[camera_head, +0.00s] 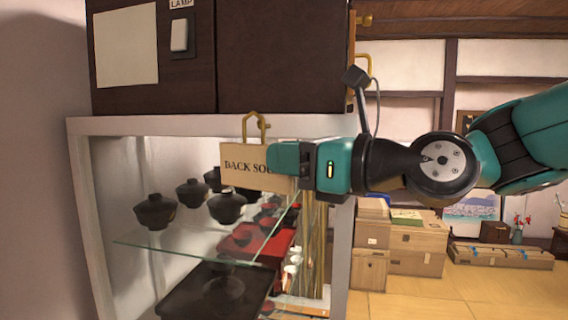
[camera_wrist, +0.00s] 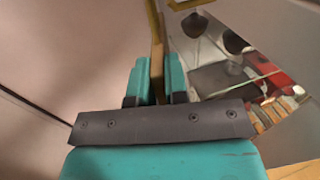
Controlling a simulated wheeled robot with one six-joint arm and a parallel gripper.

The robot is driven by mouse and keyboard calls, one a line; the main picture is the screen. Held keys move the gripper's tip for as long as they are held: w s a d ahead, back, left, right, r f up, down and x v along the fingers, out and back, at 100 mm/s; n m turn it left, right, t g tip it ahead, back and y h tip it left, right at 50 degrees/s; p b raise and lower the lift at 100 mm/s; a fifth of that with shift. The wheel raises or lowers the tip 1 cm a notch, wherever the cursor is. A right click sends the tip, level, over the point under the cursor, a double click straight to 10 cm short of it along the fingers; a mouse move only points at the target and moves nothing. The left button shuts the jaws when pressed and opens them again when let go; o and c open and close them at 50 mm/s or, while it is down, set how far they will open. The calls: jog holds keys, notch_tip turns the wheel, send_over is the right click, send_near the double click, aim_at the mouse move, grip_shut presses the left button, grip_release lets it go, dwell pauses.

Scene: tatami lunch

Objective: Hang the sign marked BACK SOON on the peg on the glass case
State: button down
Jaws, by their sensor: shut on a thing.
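The tan sign (camera_head: 235,165) faces the head camera, lettered BACK SOO with the rest hidden behind my gripper (camera_head: 275,160). My gripper comes from the right and is shut on the sign's right part. In the wrist view the sign (camera_wrist: 157,45) is edge-on between my gripper's fingers (camera_wrist: 158,85). The sign's brass loop (camera_head: 247,122) stands up in front of the top rail of the glass case (camera_head: 165,125). A small brass piece (camera_head: 266,126) at the loop's right side may be the peg. I cannot tell whether the loop is around it.
The glass shelf (camera_head: 205,246) holds several black lidded bowls (camera_head: 155,211). Cardboard boxes (camera_head: 418,245) are on the floor behind, to the right.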

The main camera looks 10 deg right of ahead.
jog(key=shift+w+d+f, duration=0.15)
jog(key=shift+w+d, duration=0.05)
jog(key=shift+w, duration=0.4)
jog(key=shift+w+d+f, duration=0.2)
jog(key=shift+w+d, duration=0.05)
jog(key=shift+w, duration=0.3)
jog(key=shift+w+d+f, duration=0.15)
jog(key=shift+w+d, duration=0.05)
jog(key=shift+w, duration=0.4)
jog(key=c, duration=1.1)
grip_release()
jog(key=shift+f, duration=0.1)
jog(key=shift+o, duration=0.2)
